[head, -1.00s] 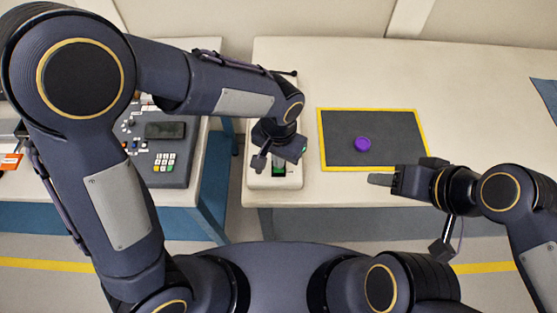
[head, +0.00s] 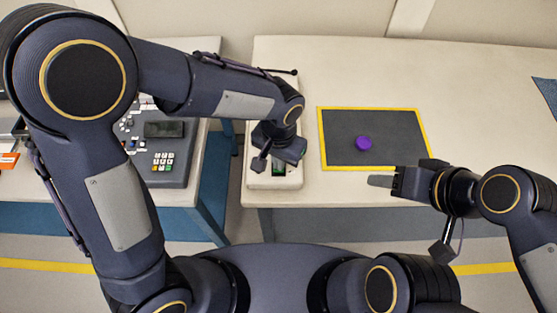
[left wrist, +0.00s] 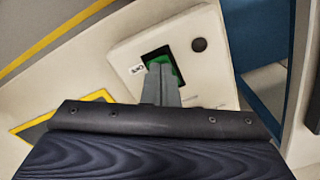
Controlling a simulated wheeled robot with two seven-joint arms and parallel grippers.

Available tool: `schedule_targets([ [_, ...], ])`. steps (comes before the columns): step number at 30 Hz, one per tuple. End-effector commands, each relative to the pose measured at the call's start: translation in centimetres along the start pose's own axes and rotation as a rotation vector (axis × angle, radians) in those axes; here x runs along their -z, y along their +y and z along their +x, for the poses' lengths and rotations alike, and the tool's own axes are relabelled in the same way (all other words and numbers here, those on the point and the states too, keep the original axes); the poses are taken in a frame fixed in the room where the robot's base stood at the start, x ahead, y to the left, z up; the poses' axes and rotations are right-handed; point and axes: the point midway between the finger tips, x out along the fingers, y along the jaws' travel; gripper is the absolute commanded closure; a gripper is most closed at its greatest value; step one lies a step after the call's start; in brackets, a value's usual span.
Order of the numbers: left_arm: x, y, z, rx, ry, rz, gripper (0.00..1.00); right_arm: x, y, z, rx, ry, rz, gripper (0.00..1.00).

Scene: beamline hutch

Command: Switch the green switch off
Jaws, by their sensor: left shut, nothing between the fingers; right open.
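The green switch (left wrist: 164,56) sits in a dark recess of a white box on the table. In the left wrist view a small white label lies beside the recess and a dark round knob is at its other side. My left gripper (left wrist: 160,70) is shut and empty, its fingertips over the green switch; contact cannot be told. My right gripper (head: 382,181) is open and empty near the table's front edge.
A dark mat with a yellow border (head: 322,140) lies right of the box, with a purple round object (head: 364,143) on it. A grey control console (head: 176,177) with a keypad stands on the separate left table. The table's right side is mostly clear.

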Motion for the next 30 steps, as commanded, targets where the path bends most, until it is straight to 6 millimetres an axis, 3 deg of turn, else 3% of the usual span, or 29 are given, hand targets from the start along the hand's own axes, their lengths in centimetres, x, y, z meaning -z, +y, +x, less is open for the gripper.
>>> schedule_targets([
  [17,0.0,0.0,0.6,0.000,0.000,0.000,1.00,-0.2,0.2,0.4,0.000,0.000,0.000,0.48],
  [30,0.0,0.0,-2.7,0.000,0.000,0.000,1.00,0.9,-0.8,-1.8,0.000,0.000,0.000,0.48],
])
